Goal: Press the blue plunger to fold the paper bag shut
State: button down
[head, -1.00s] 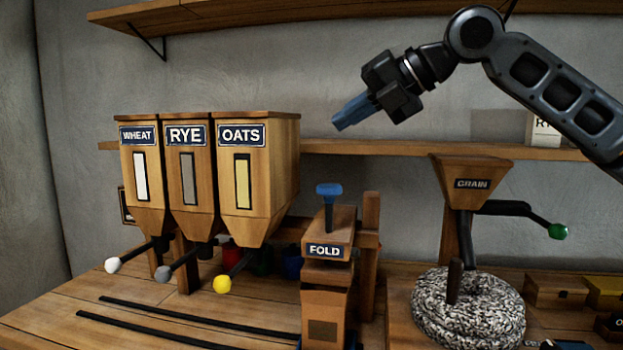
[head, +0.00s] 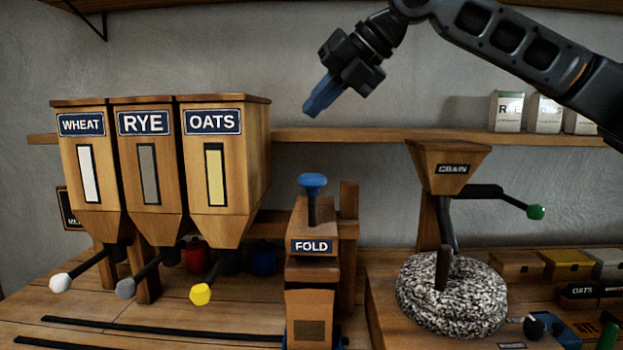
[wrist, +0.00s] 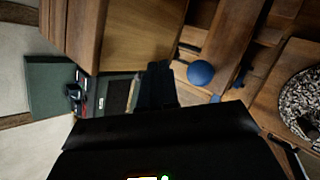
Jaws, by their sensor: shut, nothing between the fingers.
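The blue plunger (head: 313,181) stands up on a dark rod from the wooden FOLD press (head: 312,246). Its round blue knob also shows in the wrist view (wrist: 200,73), right of my fingers. The brown paper bag (head: 308,301) stands upright under the press, with a darker square on its front. My gripper (head: 314,110) is shut and empty, with blue fingers pointing down and slightly left. In the head view it is above the plunger, with a clear gap between them. In the wrist view my dark fingers (wrist: 158,86) look close together.
WHEAT, RYE and OATS hoppers (head: 160,165) with knobbed levers stand left of the press. A GRAIN mill (head: 449,165) with a green-knobbed crank and speckled stone (head: 452,300) stands to the right. A shelf (head: 390,136) runs behind. Air around the gripper is clear.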

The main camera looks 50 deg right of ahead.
jog(key=b, duration=0.5)
send_over(318, 175)
notch_tip(318, 175, down, 6)
jog(key=shift+r, duration=0.1)
jog(key=shift+f+b, duration=0.45)
jog(key=shift+f, duration=0.55)
jog(key=shift+f, duration=0.2)
dwell(0.8)
jog(key=shift+f, duration=0.25)
